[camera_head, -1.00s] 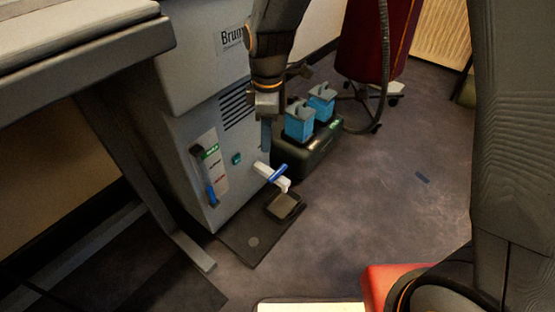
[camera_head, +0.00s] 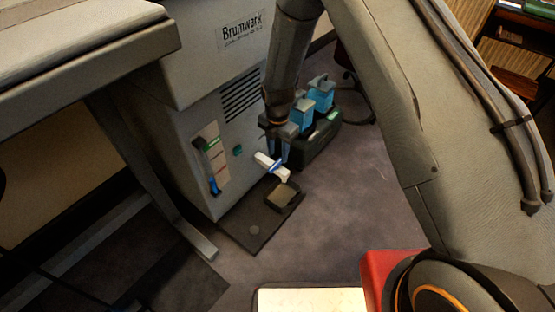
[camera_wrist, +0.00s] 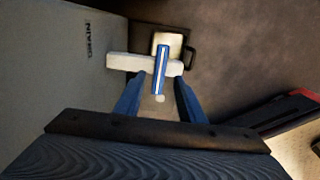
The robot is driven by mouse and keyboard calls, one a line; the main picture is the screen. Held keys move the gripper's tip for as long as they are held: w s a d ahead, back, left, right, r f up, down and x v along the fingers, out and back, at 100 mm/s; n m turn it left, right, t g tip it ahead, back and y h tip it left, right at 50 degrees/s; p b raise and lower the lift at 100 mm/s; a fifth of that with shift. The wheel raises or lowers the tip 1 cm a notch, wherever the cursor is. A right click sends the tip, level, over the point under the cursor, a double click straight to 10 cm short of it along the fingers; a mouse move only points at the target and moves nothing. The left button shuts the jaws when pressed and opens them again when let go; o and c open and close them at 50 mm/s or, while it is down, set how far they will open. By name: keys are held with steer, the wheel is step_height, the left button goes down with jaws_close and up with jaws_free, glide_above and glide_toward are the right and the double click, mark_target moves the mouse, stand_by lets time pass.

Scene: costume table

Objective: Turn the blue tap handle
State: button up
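The blue tap handle (camera_head: 276,166) sits on top of a white tap (camera_head: 263,158) that sticks out from the front of the grey machine (camera_head: 190,130). In the wrist view the handle (camera_wrist: 161,70) lies across the white spout (camera_wrist: 125,62), between and just beyond the two blue fingers. My gripper (camera_head: 278,153) is right above the handle in the head view, fingers pointing down. In the wrist view my gripper (camera_wrist: 158,92) is open, with a gap on each side of the handle. Whether a finger touches the handle cannot be told.
A small dark drip tray (camera_head: 283,196) is under the spout on a dark mat (camera_head: 240,228). Blue-topped containers (camera_head: 321,95) stand in a dark crate (camera_head: 318,140) behind my gripper. A table leg (camera_head: 150,185) is at the left. Open floor lies to the right.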

mark_target(278, 163)
steer(key=shift+f+b, duration=0.45)
steer(key=shift+f, duration=1.5)
jaws_close()
